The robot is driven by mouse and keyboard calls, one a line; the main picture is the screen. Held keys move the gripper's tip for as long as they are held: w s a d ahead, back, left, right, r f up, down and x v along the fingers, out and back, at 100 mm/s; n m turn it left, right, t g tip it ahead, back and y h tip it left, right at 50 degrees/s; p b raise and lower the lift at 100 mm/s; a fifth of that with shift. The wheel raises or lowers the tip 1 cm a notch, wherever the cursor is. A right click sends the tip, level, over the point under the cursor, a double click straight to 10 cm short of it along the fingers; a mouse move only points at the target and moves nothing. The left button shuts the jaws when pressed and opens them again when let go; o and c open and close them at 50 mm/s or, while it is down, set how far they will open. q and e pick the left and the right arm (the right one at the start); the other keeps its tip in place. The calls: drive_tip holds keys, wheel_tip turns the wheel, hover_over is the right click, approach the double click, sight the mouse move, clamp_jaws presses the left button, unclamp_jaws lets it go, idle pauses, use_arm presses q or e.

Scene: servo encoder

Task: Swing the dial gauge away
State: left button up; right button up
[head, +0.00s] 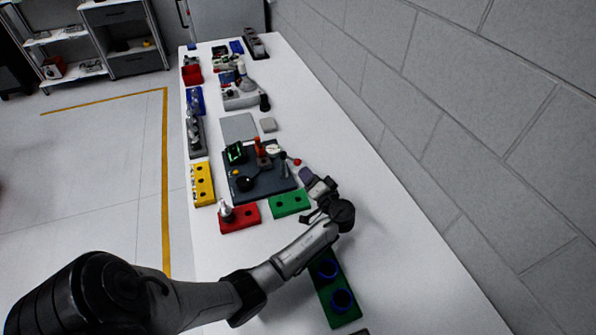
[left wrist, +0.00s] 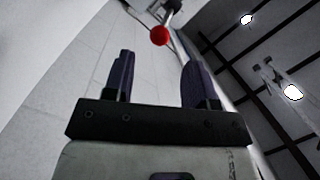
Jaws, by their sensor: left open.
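The dial gauge (head: 273,149) has a small white round face and sits over the dark fixture plate (head: 270,184) in the head view. A red ball knob (head: 297,161) stands out on its right side. My left gripper (head: 304,176) is open and empty just in front of this knob, apart from it. In the left wrist view the red knob (left wrist: 160,35) shows ahead of the two dark fingers (left wrist: 152,68), between their lines. The gauge's face is not seen in that view. My right gripper is not in view.
A green block (head: 289,204), a red block (head: 239,218) and a yellow block (head: 202,184) stand around the plate. A green holder with blue rings (head: 337,290) lies below my left arm. A block wall (head: 430,140) runs along the right; the table strip beside it is clear.

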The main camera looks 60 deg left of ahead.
sight(298, 162)
use_arm(q)
drive_tip(key=shift+w+a+p, duration=0.2)
drive_tip(key=shift+a+p, duration=0.15)
drive_tip(key=shift+a, duration=3.45)
clamp_jaws()
